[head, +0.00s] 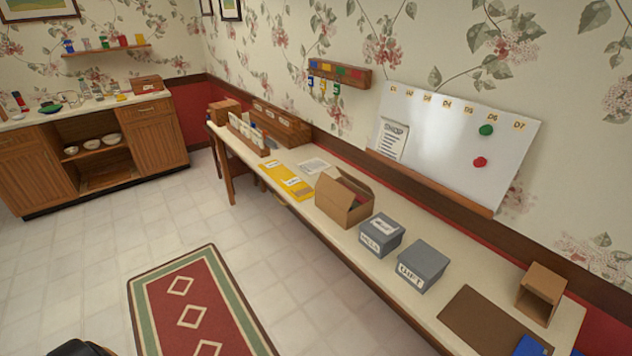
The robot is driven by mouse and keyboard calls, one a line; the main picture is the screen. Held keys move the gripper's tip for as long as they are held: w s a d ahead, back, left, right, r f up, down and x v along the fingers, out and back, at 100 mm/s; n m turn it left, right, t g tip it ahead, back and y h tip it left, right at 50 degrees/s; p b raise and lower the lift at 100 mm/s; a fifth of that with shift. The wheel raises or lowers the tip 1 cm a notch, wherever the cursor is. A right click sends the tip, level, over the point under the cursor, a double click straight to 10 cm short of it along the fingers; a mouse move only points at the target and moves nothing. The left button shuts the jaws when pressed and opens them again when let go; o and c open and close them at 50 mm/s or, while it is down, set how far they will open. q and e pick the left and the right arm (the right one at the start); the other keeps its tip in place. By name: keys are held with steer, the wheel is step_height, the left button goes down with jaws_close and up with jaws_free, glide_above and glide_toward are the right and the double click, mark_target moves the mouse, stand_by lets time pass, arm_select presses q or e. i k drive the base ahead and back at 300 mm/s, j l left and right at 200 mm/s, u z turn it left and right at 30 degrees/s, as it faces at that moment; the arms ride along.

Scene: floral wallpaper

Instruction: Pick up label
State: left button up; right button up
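Several things here could be the label, and I cannot tell which is meant. A small white label (383,226) lies on top of the left grey box (390,240), and another white label (371,243) is on its front. The right grey box (425,262) has a white front label (410,276) with dark letters. A yellow folder (276,176) carries small white labels. A printed white sheet (314,167) lies behind it on the long table. Neither gripper shows clearly; a dark rounded shape at the bottom left edge may be part of me.
The long table (350,245) runs along the wall. It holds an open cardboard box (342,200), a brown mat (480,318), a small open box (541,291) and a wooden file rack (275,124). A whiteboard (450,140) leans behind. Floor around the rug (195,310) is clear.

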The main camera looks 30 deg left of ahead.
mark_target(295, 180)
steer(key=i+j+z, duration=0.25)
steer(key=j+z, duration=0.2)
steer(key=j, duration=0.8)
steer(key=j+z, duration=0.4)
steer(key=j, duration=0.8)
